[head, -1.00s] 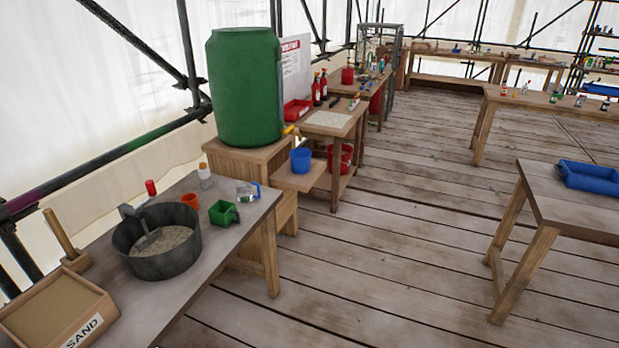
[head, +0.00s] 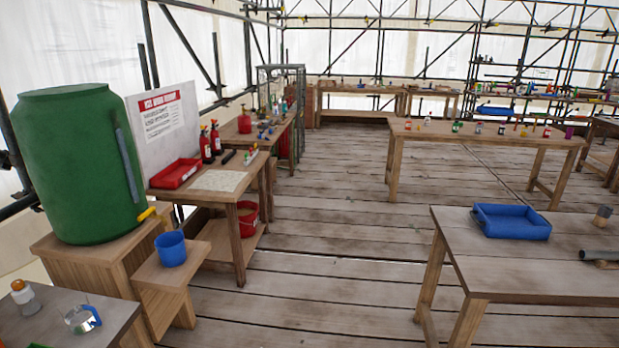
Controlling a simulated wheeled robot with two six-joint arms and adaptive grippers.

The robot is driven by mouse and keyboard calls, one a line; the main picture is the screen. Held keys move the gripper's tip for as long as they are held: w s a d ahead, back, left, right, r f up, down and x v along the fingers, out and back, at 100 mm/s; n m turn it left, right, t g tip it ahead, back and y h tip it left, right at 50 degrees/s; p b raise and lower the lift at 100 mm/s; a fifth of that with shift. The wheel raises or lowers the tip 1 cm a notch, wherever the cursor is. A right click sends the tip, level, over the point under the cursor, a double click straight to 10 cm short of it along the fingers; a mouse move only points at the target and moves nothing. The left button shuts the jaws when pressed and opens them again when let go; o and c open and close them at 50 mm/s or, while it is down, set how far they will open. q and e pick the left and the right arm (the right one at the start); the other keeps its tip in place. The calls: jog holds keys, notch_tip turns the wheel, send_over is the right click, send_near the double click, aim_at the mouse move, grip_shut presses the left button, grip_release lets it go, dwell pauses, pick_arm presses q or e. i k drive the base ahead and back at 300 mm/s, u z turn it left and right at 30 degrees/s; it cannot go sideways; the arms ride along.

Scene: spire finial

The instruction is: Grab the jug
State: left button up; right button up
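A clear jug (head: 80,319) with a bit of blue on its right side stands on the grey-topped table (head: 38,328) at the lower left of the head view. It is close to the table's right edge. A small bottle with an orange cap (head: 25,297) stands to its left and a little behind. Neither of my grippers shows in the head view, so nothing is seen touching the jug.
A green barrel (head: 80,165) with a yellow tap stands on a wooden stand. A blue bucket (head: 171,249) sits on a lower ledge beside it. A table with a blue tray (head: 511,222) is at right. The plank floor (head: 330,250) between is clear.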

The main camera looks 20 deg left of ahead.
aim_at(80, 320)
jog(key=u, duration=0.05)
jog(key=i, duration=1.45)
jog(key=u, duration=0.75)
jog(key=i, duration=0.9)
jog(key=u, duration=1.55)
jog(key=i, duration=0.7)
jog(key=u, duration=0.55)
